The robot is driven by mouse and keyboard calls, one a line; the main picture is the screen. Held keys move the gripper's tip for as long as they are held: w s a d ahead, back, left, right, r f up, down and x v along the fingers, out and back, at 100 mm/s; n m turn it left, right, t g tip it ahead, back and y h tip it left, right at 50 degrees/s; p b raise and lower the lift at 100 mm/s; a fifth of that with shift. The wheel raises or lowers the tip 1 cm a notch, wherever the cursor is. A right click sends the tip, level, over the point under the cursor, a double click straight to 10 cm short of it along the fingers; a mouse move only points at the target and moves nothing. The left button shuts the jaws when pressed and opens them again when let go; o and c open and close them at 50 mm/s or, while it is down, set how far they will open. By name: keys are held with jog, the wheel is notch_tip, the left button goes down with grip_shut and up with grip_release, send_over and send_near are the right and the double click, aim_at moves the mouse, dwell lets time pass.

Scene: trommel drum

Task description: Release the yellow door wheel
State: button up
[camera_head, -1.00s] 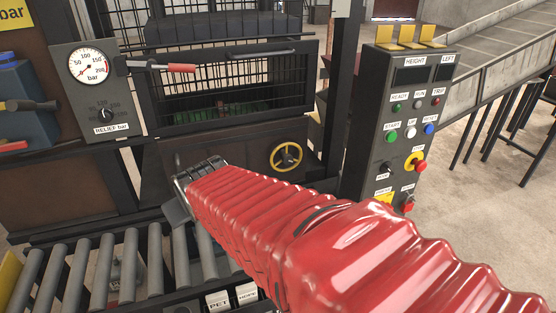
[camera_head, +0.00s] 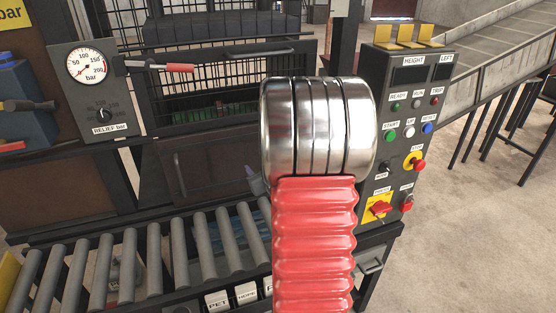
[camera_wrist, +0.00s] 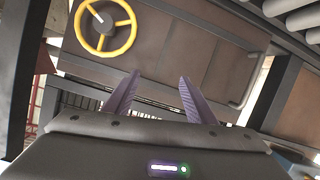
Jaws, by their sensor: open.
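The yellow door wheel (camera_wrist: 106,27) shows in the wrist view at the upper left, a yellow ring with spokes and a dark hub on the dark door panel (camera_wrist: 190,60). In the head view my red arm and its metal joint hide the wheel. My gripper (camera_wrist: 157,80) is open, with two purple fingers apart and nothing between them. In the wrist view the wheel lies above and left of the fingers, not between them. In the head view only a small purple part of the gripper (camera_head: 256,184) shows beside the metal joint.
A roller conveyor (camera_head: 130,262) runs along the lower left. A control panel (camera_head: 405,130) with buttons and a red switch stands to the right. A pressure gauge (camera_head: 86,67) and a lever with a red grip (camera_head: 180,68) are at the upper left.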

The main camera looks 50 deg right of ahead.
jog(key=s+d+f+m+t+h, duration=0.1)
jog(key=s+d+f+t+h, duration=0.1)
jog(key=s+d+f, duration=0.6)
jog(key=shift+s+d+m+t, duration=0.4)
jog(key=shift+s+d+t, duration=0.1)
jog(key=shift+s+d, duration=0.45)
jog(key=x, duration=1.4)
jog(key=shift+r, duration=0.1)
jog(key=shift+c, duration=0.5)
